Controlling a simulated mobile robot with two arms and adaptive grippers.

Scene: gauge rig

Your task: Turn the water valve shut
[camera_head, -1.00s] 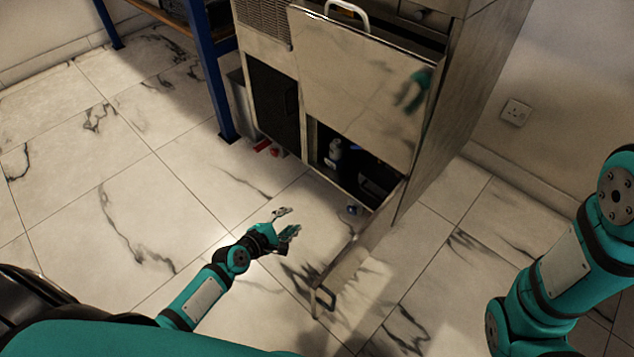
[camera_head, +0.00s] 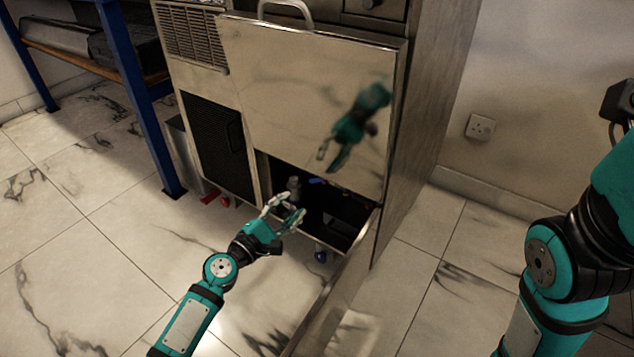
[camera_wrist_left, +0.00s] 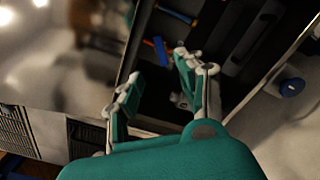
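My left gripper (camera_head: 283,210) is at the open lower compartment of the metal cabinet, with its fingers spread and empty. In the left wrist view, the same gripper (camera_wrist_left: 158,65) points into the dark compartment. A small blue bar-like part (camera_wrist_left: 160,50) shows between and beyond its fingertips; it may be the valve handle, but I cannot tell for sure. In the head view, a small blue part (camera_head: 316,181) shows inside the compartment, right of a grey bottle-like thing (camera_head: 294,184). The fingers look apart from these parts. My right arm shows at the right; its gripper is out of view.
The cabinet's reflective front panel (camera_head: 300,90) hangs above the opening, mirroring my arm. A lower door (camera_head: 350,290) stands open to the right of my left gripper. A blue knob-like thing (camera_head: 321,256) is near the opening's lower edge. A blue-legged bench (camera_head: 140,95) stands left.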

